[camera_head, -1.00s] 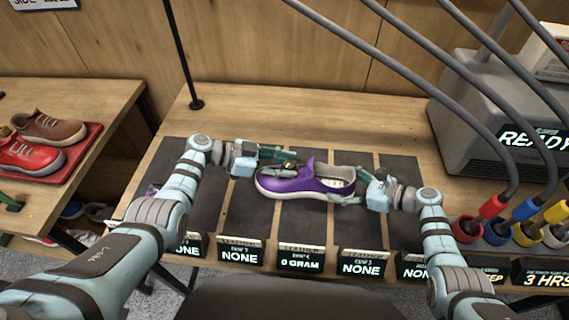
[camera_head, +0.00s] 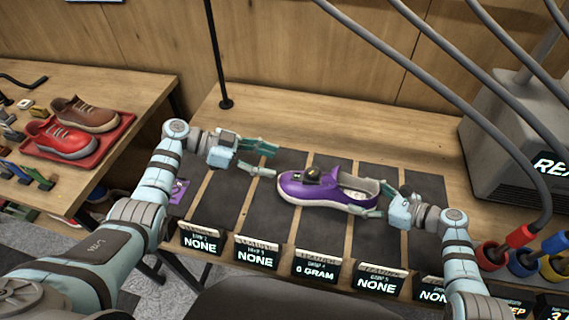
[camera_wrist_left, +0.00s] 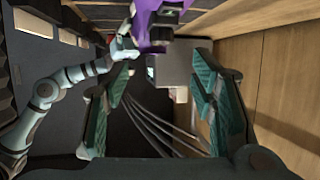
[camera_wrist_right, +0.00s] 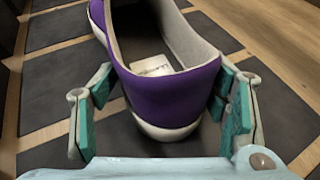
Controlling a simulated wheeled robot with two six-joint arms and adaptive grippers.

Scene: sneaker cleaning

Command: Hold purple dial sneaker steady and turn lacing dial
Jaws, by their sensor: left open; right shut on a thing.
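The purple dial sneaker (camera_head: 310,190) sits on the dark mat strips, toe to the left, with a white sole. A dark round lacing dial (camera_head: 312,173) is on top near its tongue. My right gripper (camera_head: 381,199) is shut on the sneaker's heel; the right wrist view shows the heel (camera_wrist_right: 172,97) between its fingers. My left gripper (camera_head: 269,160) is open and empty, to the left of the toe and apart from it. In the left wrist view the purple sneaker (camera_wrist_left: 150,22) shows at the top, beyond the open fingers (camera_wrist_left: 160,100).
Label displays (camera_head: 257,251) line the front edge of the mats. A grey machine (camera_head: 520,150) with cables and coloured plugs (camera_head: 522,236) stands at the right. A red tray (camera_head: 100,146) with red and brown shoes lies on the left table. The back wood surface is clear.

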